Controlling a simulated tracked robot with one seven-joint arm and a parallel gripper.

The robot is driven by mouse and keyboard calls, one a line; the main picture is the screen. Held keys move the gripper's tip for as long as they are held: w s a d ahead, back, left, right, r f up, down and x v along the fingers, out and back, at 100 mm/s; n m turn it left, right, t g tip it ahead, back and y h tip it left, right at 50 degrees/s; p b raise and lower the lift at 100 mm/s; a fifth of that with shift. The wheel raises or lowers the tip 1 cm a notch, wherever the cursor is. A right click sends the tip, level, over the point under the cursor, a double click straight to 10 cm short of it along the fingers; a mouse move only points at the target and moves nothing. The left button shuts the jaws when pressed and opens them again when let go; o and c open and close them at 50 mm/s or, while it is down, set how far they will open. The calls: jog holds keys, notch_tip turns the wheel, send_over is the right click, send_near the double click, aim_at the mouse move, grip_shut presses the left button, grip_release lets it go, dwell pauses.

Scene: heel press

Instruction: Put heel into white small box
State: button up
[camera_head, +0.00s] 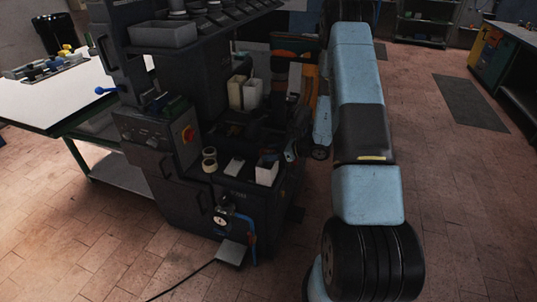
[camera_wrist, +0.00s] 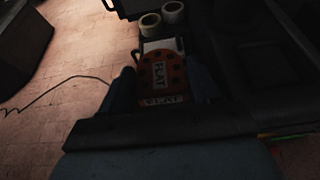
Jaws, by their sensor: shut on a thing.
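In the wrist view my gripper (camera_wrist: 161,84) has its two dark fingers on either side of an orange-red heel (camera_wrist: 160,72) with dark round holes and white labels reading "FLAT". The gripper is shut on it. The white small box (camera_head: 266,174) stands upright with a dark open top at the front right corner of the machine's ledge in the head view. My gripper (camera_head: 291,151) shows there as a small dark shape just right of and above the box. The heel cannot be made out in the head view. In the wrist view the held heel may hide the box.
Two cream containers (camera_head: 244,92) stand farther back on the dark press (camera_head: 163,140). A gauge (camera_head: 221,220) and blue hose sit below the ledge.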

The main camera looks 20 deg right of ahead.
jog(key=shift+f, duration=0.2)
jog(key=shift+f, duration=0.6)
jog(key=o, duration=1.1)
jog(key=shift+c, duration=0.2)
